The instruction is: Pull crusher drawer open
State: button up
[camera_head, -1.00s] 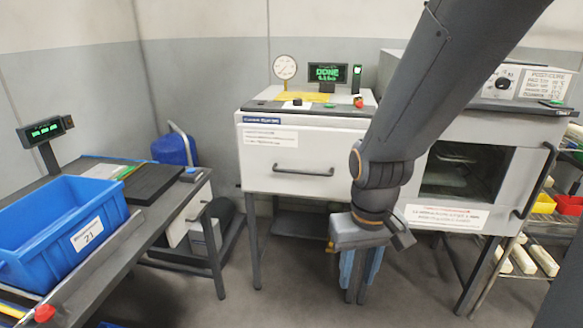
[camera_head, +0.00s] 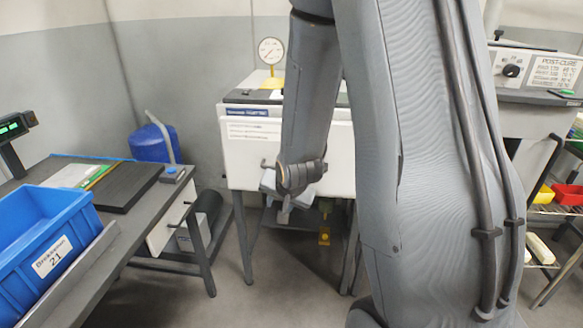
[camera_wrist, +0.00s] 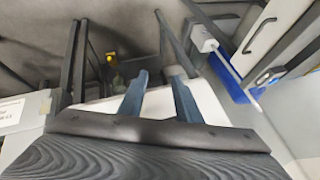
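The crusher (camera_head: 238,97) is a white cabinet on dark legs, with its white drawer front (camera_head: 245,165) facing me in the head view. The drawer looks shut. Only the left end of its dark handle (camera_head: 265,164) shows; my arm hides the rest. My gripper (camera_head: 283,212) hangs in front of the drawer, around or just below handle height. In the wrist view, the two blue fingers of my gripper (camera_wrist: 156,84) stand apart, with a white surface behind them. I see no handle between them, and I cannot tell whether they touch the drawer.
A bench with a blue crate (camera_head: 45,235) and a black plate (camera_head: 118,186) stands at the left. A blue container (camera_head: 152,143) is behind it. The post-cure oven (camera_head: 540,70) is at the right, partly behind my arm. Some floor is clear between bench and crusher.

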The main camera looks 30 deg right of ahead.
jog(key=w+d+m+t+p, duration=0.1)
jog(key=w+d+m+t, duration=0.2)
jog(key=w+d+m, duration=0.1)
jog(key=w+d+m+t+h+p, duration=0.1)
jog(key=w+d+m+t, duration=0.1)
jog(key=w+d+m, duration=0.2)
jog(key=w+d+m+t+h+p, duration=0.1)
jog(key=w+d+m+t, duration=0.2)
jog(key=w, duration=0.4)
jog(key=shift+w+d+f+m+t+p, duration=0.2)
jog(key=shift+d+f+m+t+p, duration=0.15)
jog(key=shift+d+m, duration=0.3)
grip_shut()
